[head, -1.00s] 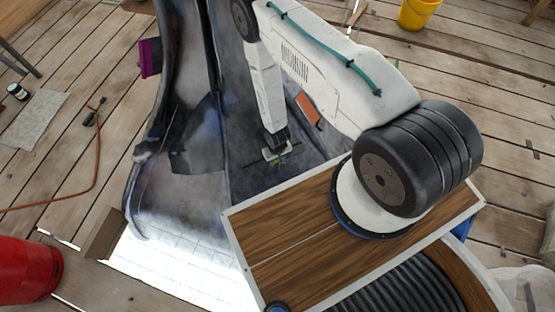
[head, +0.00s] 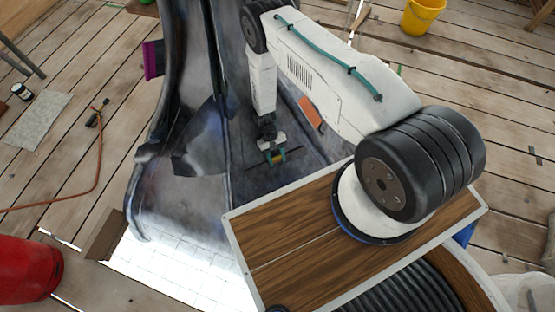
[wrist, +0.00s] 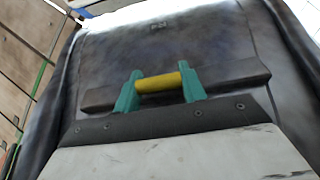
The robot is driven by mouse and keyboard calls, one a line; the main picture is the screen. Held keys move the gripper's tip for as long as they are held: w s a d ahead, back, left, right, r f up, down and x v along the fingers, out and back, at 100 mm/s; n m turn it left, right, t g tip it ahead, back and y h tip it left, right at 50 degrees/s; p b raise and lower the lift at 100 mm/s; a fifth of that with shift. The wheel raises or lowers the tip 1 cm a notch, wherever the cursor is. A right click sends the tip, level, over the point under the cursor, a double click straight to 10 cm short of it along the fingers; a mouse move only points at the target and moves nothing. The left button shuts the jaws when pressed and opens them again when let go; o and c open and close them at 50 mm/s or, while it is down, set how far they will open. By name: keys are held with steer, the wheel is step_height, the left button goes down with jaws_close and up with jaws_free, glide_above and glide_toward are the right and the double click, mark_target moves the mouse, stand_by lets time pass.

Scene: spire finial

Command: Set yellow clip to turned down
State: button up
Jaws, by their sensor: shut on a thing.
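The yellow clip (wrist: 158,82) shows as a short yellow bar between the two teal fingertips of my gripper (wrist: 160,90) in the wrist view. The fingers are shut on it, one at each end. A dark straight strip lies across the dark curved surface just behind the clip and extends to both sides. In the head view my gripper (head: 276,156) reaches down to the dark surface right of its central ridge, and a small bit of yellow shows between the fingers. I cannot tell the clip's exact tilt.
An orange plate (head: 311,113) lies on the dark surface right of my arm. A purple piece (head: 152,58) sits at its left edge. A red cylinder (head: 28,270), a hose (head: 97,165) and a yellow bucket (head: 423,16) stand or lie on the plank floor.

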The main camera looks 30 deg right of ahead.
steer(key=shift+w+g, duration=0.4)
steer(key=shift+g, duration=0.2)
steer(key=shift+w, duration=0.1)
steer(key=o, duration=1)
steer(key=shift+v, duration=3.9)
